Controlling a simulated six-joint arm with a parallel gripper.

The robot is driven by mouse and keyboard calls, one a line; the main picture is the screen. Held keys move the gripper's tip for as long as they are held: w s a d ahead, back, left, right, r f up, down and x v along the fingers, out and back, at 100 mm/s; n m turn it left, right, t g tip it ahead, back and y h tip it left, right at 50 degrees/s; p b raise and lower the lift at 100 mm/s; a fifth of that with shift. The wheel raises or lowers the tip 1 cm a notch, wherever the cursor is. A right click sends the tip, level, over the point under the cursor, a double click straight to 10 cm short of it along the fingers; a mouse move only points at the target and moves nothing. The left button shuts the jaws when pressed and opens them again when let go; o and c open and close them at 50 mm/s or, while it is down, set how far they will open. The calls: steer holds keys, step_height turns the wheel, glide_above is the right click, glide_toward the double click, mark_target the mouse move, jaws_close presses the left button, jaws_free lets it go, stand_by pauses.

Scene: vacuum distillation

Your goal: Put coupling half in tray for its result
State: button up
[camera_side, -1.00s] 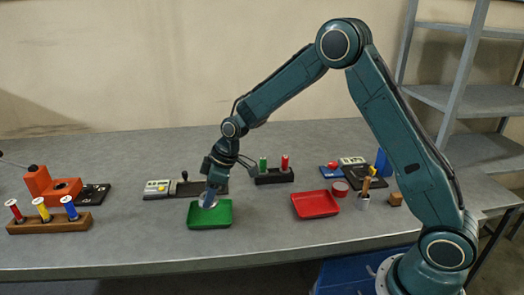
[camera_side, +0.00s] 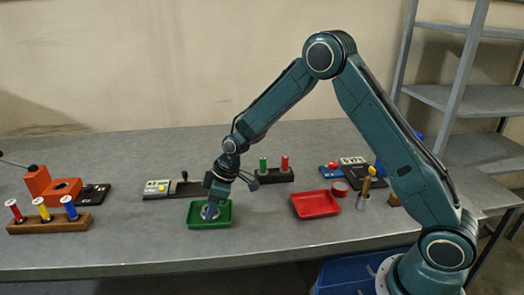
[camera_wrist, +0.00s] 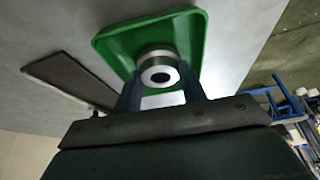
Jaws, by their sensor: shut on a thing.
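The coupling half (camera_wrist: 160,72) is a pale metal ring-shaped piece with a dark hole at its centre. My gripper (camera_wrist: 160,92) is shut on it, with one finger on each side. In the side view the coupling half (camera_side: 210,211) shows at my gripper (camera_side: 212,206), low inside the green tray (camera_side: 224,224). I cannot tell whether it touches the tray floor. The green tray also shows behind the piece in the wrist view (camera_wrist: 112,50). A red tray (camera_side: 316,205) lies empty to the right of the green one.
A rack with red, yellow and blue spools (camera_side: 48,222) and an orange device (camera_side: 52,188) stand at left. A gauge with a dark base (camera_side: 180,189) is behind the green tray, beside a black stand with green and red pieces (camera_side: 274,175). Bare table lies between the trays.

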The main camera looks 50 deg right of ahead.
steer(key=o, duration=1.2)
steer(key=shift+r, duration=0.1)
steer(key=shift+v, duration=6)
steer(key=shift+d, duration=0.1)
steer(key=s+r+m+t+h, duration=0.1)
steer(key=s+r+m, duration=0.3)
steer(key=s+r, duration=0.95)
steer(key=s+d+m, duration=0.1)
steer(key=s, duration=0.5)
steer(key=s+m+h, duration=0.1)
steer(key=s, duration=0.5)
steer(key=s+d+f+m+t, duration=0.1)
steer(key=s+m, duration=0.1)
steer(key=s, duration=0.4)
steer(key=shift+d+h, duration=0.3)
steer(key=shift+h, duration=0.1)
